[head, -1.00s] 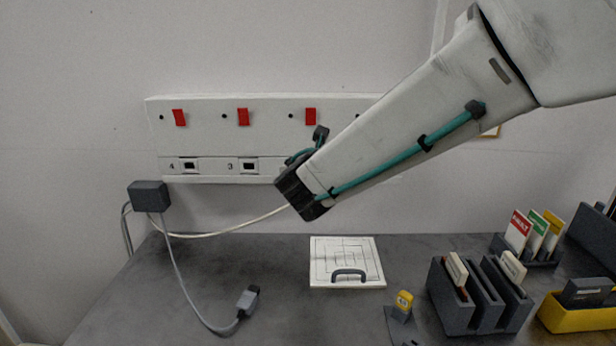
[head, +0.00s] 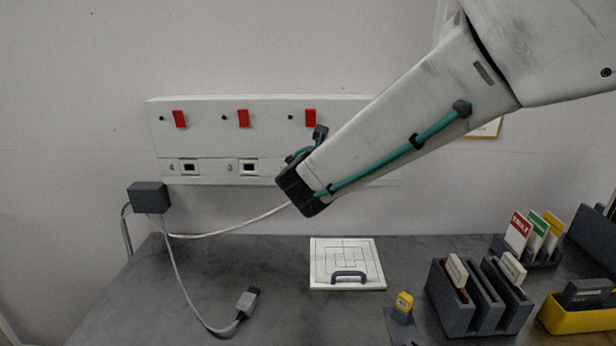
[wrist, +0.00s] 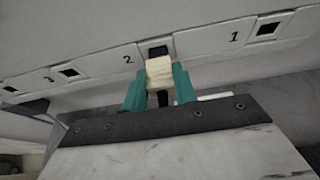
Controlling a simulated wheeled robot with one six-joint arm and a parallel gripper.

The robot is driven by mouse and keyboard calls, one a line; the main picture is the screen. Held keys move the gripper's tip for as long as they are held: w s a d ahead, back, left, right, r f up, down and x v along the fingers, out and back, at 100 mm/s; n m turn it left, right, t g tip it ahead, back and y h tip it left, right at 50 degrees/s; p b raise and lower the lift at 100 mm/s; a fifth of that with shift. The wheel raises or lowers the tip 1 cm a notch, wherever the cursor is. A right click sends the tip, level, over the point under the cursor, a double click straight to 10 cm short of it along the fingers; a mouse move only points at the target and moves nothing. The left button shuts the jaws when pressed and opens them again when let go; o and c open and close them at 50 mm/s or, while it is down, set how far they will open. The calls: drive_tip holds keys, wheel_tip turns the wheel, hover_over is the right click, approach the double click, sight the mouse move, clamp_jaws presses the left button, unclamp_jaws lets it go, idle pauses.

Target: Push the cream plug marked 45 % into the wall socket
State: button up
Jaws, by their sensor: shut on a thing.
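My gripper (wrist: 160,88) is shut on the cream plug (wrist: 160,72) in the wrist view, with a teal finger on each side of it. The plug is just in front of the dark opening of socket 2 (wrist: 157,51); I cannot tell whether its tip touches or enters it. The 45 % mark is not readable. In the head view my arm hides the plug and socket 2. A pale cable (head: 235,226) runs from the grey box (head: 149,197) to behind my gripper. The white socket panel (head: 205,144) is on the wall.
Sockets 4 (head: 189,167) and 3 (head: 249,167) look empty, as does socket 1 (wrist: 268,28). A grey plug (head: 248,301) lies on the table. A white board with a handle (head: 320,275), a grey rack (head: 452,316) and a yellow bin (head: 575,319) stand in front.

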drive_tip(key=shift+w, duration=1)
drive_tip(key=o, duration=1)
drive_tip(key=shift+o, duration=0.2)
drive_tip(key=v, duration=0.7)
drive_tip(key=shift+s+r, duration=0.2)
drive_tip(key=shift+s, duration=0.15)
